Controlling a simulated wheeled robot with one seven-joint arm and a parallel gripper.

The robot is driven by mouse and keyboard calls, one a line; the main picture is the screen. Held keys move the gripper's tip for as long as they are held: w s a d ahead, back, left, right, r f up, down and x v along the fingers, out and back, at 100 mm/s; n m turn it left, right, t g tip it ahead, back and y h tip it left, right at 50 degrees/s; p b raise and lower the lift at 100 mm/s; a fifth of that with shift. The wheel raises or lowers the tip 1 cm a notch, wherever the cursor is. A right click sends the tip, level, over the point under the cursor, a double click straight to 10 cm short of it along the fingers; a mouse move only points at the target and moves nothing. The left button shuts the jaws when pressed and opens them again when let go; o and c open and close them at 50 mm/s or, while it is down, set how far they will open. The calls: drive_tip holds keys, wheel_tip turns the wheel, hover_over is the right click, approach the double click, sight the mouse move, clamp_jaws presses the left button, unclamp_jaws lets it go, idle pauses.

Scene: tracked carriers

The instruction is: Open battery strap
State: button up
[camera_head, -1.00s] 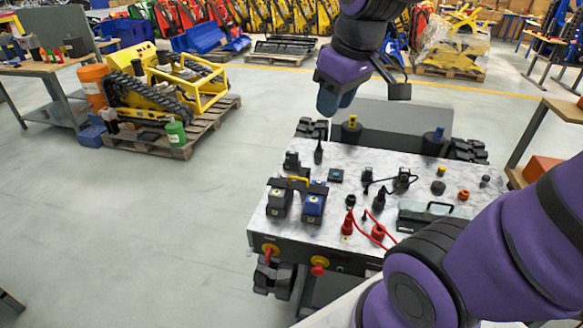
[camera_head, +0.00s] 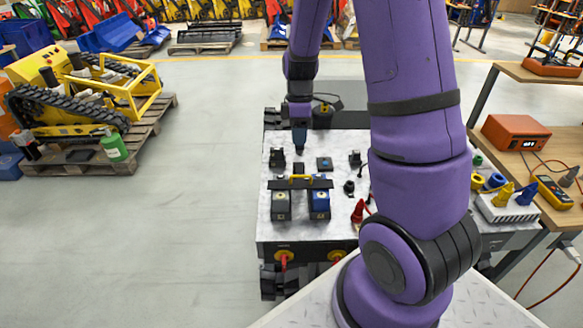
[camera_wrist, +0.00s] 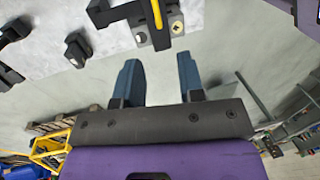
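The battery strap (camera_head: 315,184) is a dark bar with a yellow handle (camera_head: 299,178). The yellow handle (camera_wrist: 157,14) and part of the dark strap show at the top edge there, beyond the fingertips. The rest of the strap is cut off.
Small dark fittings and a red connector (camera_head: 357,211) stand on the pale carrier top (camera_head: 275,232). My arm hides its right part. A workbench (camera_head: 535,150) with a red box and tools stands at right. A yellow tracked machine (camera_head: 75,95) sits on a pallet at left. Floor between is clear.

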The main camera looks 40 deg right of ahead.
drive_tip(key=f, duration=0.1)
hover_over(299, 170)
drive_tip(key=s+a, duration=0.4)
drive_tip(key=s, duration=0.1)
drive_tip(key=f, duration=1)
drive_tip(key=shift+w+d+f, duration=0.2)
drive_tip(key=shift+w+f, duration=0.05)
clamp_jaws()
